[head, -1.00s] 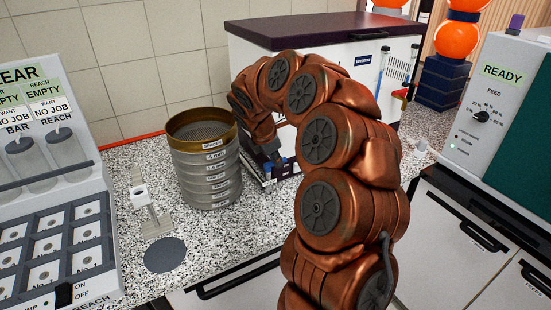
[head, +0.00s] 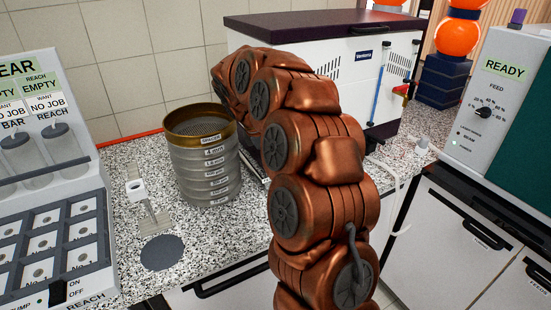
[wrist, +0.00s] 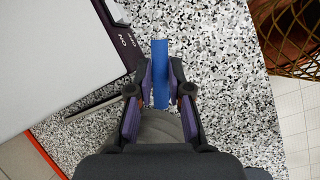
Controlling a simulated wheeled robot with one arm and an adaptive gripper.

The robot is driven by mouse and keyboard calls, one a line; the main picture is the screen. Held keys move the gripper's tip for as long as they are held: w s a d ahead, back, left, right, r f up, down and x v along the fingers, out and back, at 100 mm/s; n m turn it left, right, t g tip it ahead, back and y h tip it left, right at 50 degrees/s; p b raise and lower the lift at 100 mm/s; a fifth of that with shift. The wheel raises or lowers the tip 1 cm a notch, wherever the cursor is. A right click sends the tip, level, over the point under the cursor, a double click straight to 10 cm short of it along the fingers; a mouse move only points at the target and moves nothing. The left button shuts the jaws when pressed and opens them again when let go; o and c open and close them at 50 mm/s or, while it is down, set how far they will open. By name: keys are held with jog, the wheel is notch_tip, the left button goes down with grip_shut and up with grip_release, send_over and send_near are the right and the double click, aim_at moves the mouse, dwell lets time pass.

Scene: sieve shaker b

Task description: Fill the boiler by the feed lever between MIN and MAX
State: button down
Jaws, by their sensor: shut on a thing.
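A white box unit with a dark purple lid (head: 320,24) stands at the back of the counter; I cannot tell for sure that it is the boiler. An upright tube with blue in it (head: 378,88) and a red-handled fitting (head: 402,90) are on its right part. MIN and MAX marks are not readable. My gripper (wrist: 160,88) is shut on a blue bar (wrist: 160,58) in the wrist view, beside a white unit with a dark edge lettered ON. I cannot tell whether the bar is the feed lever. My arm hides the gripper in the head view.
A sieve stack (head: 206,160) stands left of my arm, with a small stand (head: 150,212) and a grey disc (head: 162,253) beside it. A rack panel (head: 38,150) is at the left. A READY cabinet with a FEED dial (head: 482,112) is at the right.

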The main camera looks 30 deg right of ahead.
jog(key=shift+s+a+f+m+g+b, duration=0.1)
jog(key=shift+m+g+b, duration=0.2)
jog(key=shift+m, duration=0.5)
jog(key=c, duration=1.1)
grip_release()
jog(key=v, duration=1.2)
